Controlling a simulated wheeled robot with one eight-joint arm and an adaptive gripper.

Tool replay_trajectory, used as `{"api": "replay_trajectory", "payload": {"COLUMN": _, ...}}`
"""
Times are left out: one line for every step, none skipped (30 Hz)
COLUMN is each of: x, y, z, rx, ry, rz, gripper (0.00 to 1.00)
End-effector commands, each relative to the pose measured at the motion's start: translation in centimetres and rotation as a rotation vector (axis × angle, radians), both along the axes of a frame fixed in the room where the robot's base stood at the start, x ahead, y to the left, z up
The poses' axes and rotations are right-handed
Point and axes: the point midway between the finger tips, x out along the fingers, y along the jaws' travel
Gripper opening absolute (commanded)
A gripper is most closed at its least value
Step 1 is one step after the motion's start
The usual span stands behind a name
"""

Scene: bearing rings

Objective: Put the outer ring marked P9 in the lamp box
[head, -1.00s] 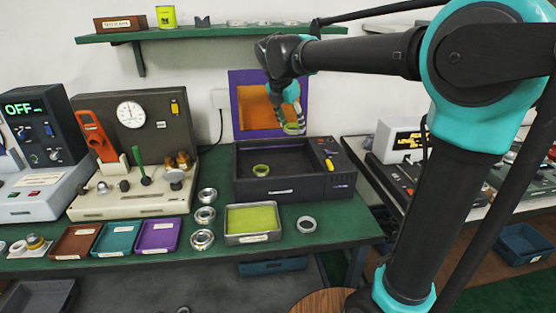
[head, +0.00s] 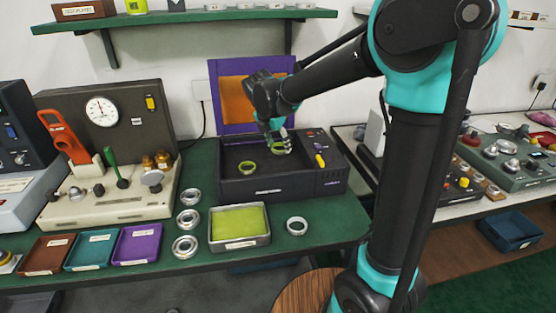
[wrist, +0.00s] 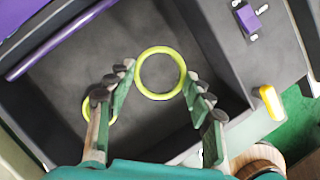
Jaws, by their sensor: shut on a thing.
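The lamp box (head: 268,187) is a dark open box with its purple, orange-lined lid raised behind it. My gripper (head: 275,143) is over the right part of its tray, shut on a yellow-green ring (head: 280,150). In the wrist view this ring (wrist: 138,72) sits between the fingertips, with the dark box floor behind it; I cannot tell whether it touches the floor. A second yellow-green ring (head: 247,167) lies in the tray to the left, and in the wrist view it (wrist: 86,113) is partly hidden by a finger. No P9 mark is readable on either ring.
A tray with yellow-green content (head: 240,243) stands in front of the box. Several metal rings, one a loose ring (head: 297,226), lie around it. Brown, teal and purple trays (head: 139,243) are at the left. A yellow handle (head: 320,160) sits on the box's right panel.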

Motion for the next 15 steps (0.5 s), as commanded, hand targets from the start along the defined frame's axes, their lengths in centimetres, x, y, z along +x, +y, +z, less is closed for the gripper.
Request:
{"api": "replay_trajectory", "payload": {"x": 0.0, "y": 0.0, "z": -1.0, "rx": 0.000, "ry": 0.000, "rz": 0.000, "gripper": 0.21}}
{"api": "replay_trajectory", "payload": {"x": 0.0, "y": 0.0, "z": -1.4, "rx": 0.000, "ry": 0.000, "rz": 0.000, "gripper": 0.21}}
{"api": "replay_trajectory", "payload": {"x": 0.0, "y": 0.0, "z": -1.9, "rx": 0.000, "ry": 0.000, "rz": 0.000, "gripper": 0.21}}
{"api": "replay_trajectory", "payload": {"x": 0.0, "y": 0.0, "z": -2.2, "rx": 0.000, "ry": 0.000, "rz": 0.000, "gripper": 0.21}}
{"api": "replay_trajectory", "payload": {"x": 0.0, "y": 0.0, "z": -2.4, "rx": 0.000, "ry": 0.000, "rz": 0.000, "gripper": 0.21}}
{"api": "replay_trajectory", "payload": {"x": 0.0, "y": 0.0, "z": -2.6, "rx": 0.000, "ry": 0.000, "rz": 0.000, "gripper": 0.21}}
{"api": "replay_trajectory", "payload": {"x": 0.0, "y": 0.0, "z": -2.8, "rx": 0.000, "ry": 0.000, "rz": 0.000, "gripper": 0.21}}
{"api": "replay_trajectory", "payload": {"x": 0.0, "y": 0.0, "z": -3.0, "rx": 0.000, "ry": 0.000, "rz": 0.000, "gripper": 0.21}}
{"api": "replay_trajectory", "payload": {"x": 0.0, "y": 0.0, "z": -3.4, "rx": 0.000, "ry": 0.000, "rz": 0.000, "gripper": 0.21}}
{"api": "replay_trajectory", "payload": {"x": 0.0, "y": 0.0, "z": -3.8, "rx": 0.000, "ry": 0.000, "rz": 0.000, "gripper": 0.21}}
{"api": "replay_trajectory", "payload": {"x": 0.0, "y": 0.0, "z": -4.2, "rx": 0.000, "ry": 0.000, "rz": 0.000, "gripper": 0.21}}
{"api": "replay_trajectory", "payload": {"x": 0.0, "y": 0.0, "z": -4.8, "rx": 0.000, "ry": 0.000, "rz": 0.000, "gripper": 0.21}}
{"api": "replay_trajectory", "payload": {"x": 0.1, "y": 0.0, "z": -5.2, "rx": 0.000, "ry": 0.000, "rz": 0.000, "gripper": 0.21}}
{"api": "replay_trajectory", "payload": {"x": 0.1, "y": 0.0, "z": -5.6, "rx": 0.000, "ry": 0.000, "rz": 0.000, "gripper": 0.21}}
{"api": "replay_trajectory", "payload": {"x": 0.0, "y": 0.0, "z": -6.0, "rx": 0.000, "ry": 0.000, "rz": 0.000, "gripper": 0.21}}
